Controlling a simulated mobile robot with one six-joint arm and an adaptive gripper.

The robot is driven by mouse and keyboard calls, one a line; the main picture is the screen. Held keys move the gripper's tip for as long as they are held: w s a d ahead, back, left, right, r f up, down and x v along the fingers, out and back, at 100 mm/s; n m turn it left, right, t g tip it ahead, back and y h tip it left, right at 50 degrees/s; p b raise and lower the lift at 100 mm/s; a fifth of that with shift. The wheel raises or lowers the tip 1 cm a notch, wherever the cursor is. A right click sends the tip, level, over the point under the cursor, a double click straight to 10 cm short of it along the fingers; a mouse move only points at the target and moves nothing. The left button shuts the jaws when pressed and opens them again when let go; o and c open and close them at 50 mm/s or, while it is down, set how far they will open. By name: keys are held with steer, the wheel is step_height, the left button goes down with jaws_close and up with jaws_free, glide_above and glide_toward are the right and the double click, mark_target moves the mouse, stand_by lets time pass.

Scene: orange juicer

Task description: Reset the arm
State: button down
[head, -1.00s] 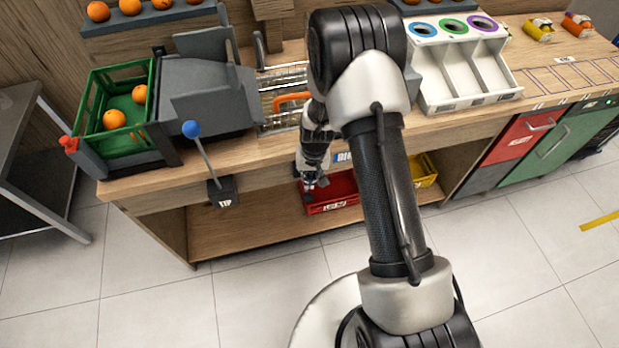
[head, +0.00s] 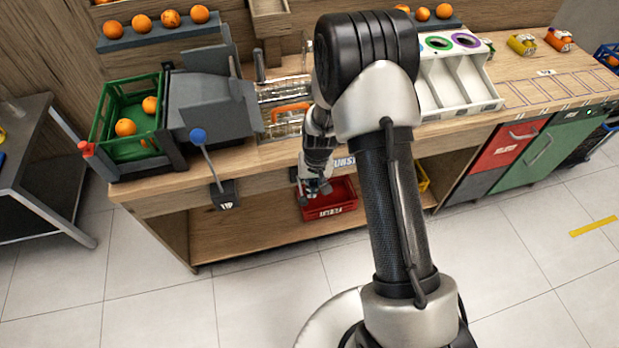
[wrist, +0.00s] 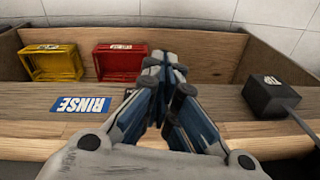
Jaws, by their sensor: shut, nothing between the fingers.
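My gripper (head: 318,186) hangs in front of the workbench (head: 260,165), just above and before a red crate (head: 330,208) on the lower shelf, with part of the crate's back hidden behind it in the head view. In the wrist view my gripper (wrist: 165,70) is shut and empty, its fingertips together. The red crate (wrist: 118,62) shows there to the left of the fingertips, apart from them. My arm is bent, its elbow high over the bench.
A green crate of oranges (head: 98,140) and a grey juicer (head: 205,100) with a blue-knobbed lever (head: 198,136) stand at the left. A white bin unit (head: 455,85) stands at the right. A yellow crate (wrist: 52,64) is on the shelf. The floor in front is clear.

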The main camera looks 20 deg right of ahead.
steer(key=s+a+r+n+t, duration=0.1)
steer(key=s+r, duration=0.3)
steer(key=r, duration=0.8)
steer(key=s+r+t, duration=0.1)
steer(key=s+r, duration=0.3)
steer(key=r, duration=0.9)
steer(key=s+r, duration=0.4)
steer(key=s, duration=0.5)
steer(key=s+r+n+t, duration=0.1)
steer(key=s+r, duration=0.4)
steer(key=s, duration=0.4)
steer(key=shift+s+d+r+t+h, duration=0.2)
steer(key=shift+s+d+t+h, duration=0.05)
steer(key=shift+s+t+h, duration=0.1)
